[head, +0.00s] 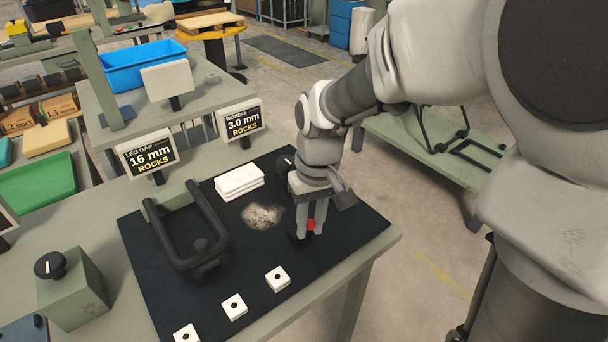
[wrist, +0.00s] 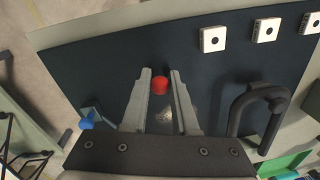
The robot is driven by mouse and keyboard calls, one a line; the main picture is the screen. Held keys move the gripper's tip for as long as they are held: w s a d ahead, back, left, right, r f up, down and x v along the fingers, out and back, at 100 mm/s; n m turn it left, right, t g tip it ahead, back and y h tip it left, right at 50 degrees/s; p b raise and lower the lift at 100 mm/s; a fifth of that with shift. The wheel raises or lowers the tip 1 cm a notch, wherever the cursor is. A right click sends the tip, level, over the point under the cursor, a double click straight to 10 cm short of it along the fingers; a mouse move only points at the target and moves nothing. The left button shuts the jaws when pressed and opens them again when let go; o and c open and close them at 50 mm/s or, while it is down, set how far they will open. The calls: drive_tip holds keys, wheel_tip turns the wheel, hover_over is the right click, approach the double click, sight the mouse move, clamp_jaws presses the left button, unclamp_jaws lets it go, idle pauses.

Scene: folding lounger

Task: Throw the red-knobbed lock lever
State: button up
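The lock lever's red knob (head: 310,224) shows low beside my gripper's fingers, near the right part of the black mat (head: 352,232). In the wrist view the red knob (wrist: 160,85) lies between the two fingertips, with a narrow gap visible on each side. My gripper (head: 304,231) points down over the mat; in the wrist view its fingers (wrist: 160,74) are apart. I cannot tell whether the fingertips are level with the knob or above it. The lever's arm and base are mostly hidden by the fingers.
A black U-shaped frame (head: 163,232) lies left on the mat. Three white blocks (head: 235,306) line the front; white pads (head: 240,182) and grit (head: 262,216) lie behind. Signs read "LEG GAP 16 mm ROCKS" (head: 149,155) and "WOBBLE 3.0 mm ROCKS" (head: 240,122).

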clamp_jaws()
idle(1.0)
